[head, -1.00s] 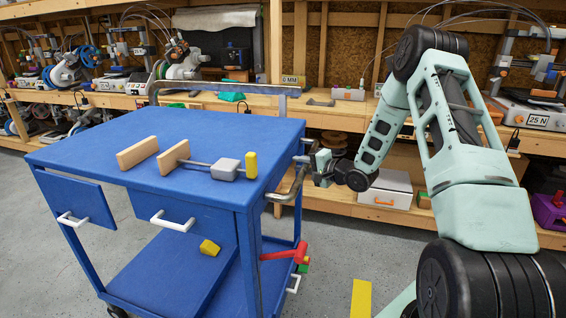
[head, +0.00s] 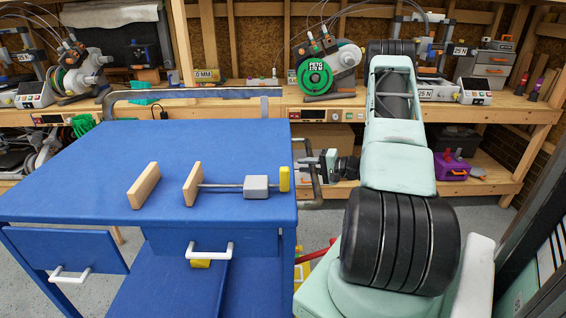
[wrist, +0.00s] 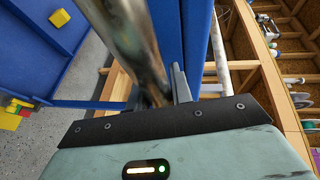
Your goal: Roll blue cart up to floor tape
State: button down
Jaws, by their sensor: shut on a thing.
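The blue cart (head: 90,160) fills the left of the head view, with a clamp (head: 230,187) lying on its top. A metal handle (head: 314,190) sticks out from its right side. My gripper (head: 328,165) is shut on this handle. In the wrist view the metal bar (wrist: 135,40) passes between my fingers, beside the cart's blue side (wrist: 180,40). A small patch of yellow (head: 302,275) shows between cart and arm; I cannot tell whether it is floor tape. No other tape is visible.
A wooden workbench (head: 400,110) with printers and spools runs along the back, close behind the cart. A dark cabinet or frame (head: 540,230) stands near at the right. An open blue drawer (head: 65,250) hangs at the cart's front left. Some grey floor (head: 485,215) shows at right.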

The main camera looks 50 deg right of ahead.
jog(key=s+d, duration=0.5)
jog(key=s, duration=0.1)
jog(key=shift+s+p, duration=0.25)
jog(key=shift+p, duration=0.05)
jog(key=c, duration=1.3)
grip_release()
jog(key=shift+d+f, duration=0.1)
jog(key=shift+o, duration=0.2)
jog(key=shift+s, duration=0.1)
jog(key=b+v, duration=0.2)
jog(key=v, duration=1.5)
jog(key=shift+s, duration=0.1)
